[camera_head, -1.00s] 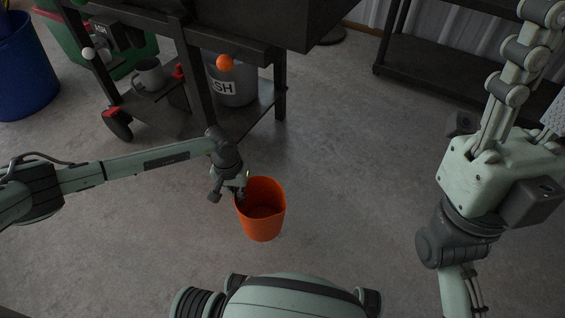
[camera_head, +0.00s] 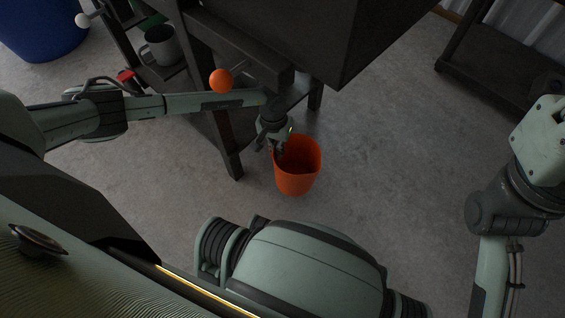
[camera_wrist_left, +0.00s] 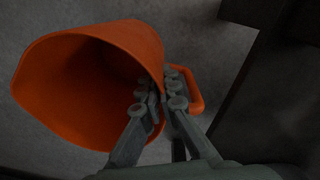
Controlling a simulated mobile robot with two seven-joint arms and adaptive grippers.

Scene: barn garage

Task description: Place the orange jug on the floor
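The orange jug (camera_head: 300,176) is right of the dark cart's near leg in the head view, its mouth facing up towards the camera. My left gripper (camera_head: 279,151) is at the jug's left rim. In the left wrist view the jug (camera_wrist_left: 60,95) fills the left side, and its handle (camera_wrist_left: 192,88) shows to the right of the fingers. My left gripper (camera_wrist_left: 164,104) has its fingers closed on the jug's wall beside the handle. Whether the jug's base touches the concrete floor (camera_head: 380,150) cannot be told. My right gripper is out of view; only part of that arm shows at the right.
A dark cart (camera_head: 228,145) stands close behind and left of the jug, with an orange ball (camera_head: 221,81) on its edge and a grey mug (camera_head: 162,45) on its lower shelf. A dark shelf (camera_head: 495,80) stands at the upper right. Floor right of the jug is clear.

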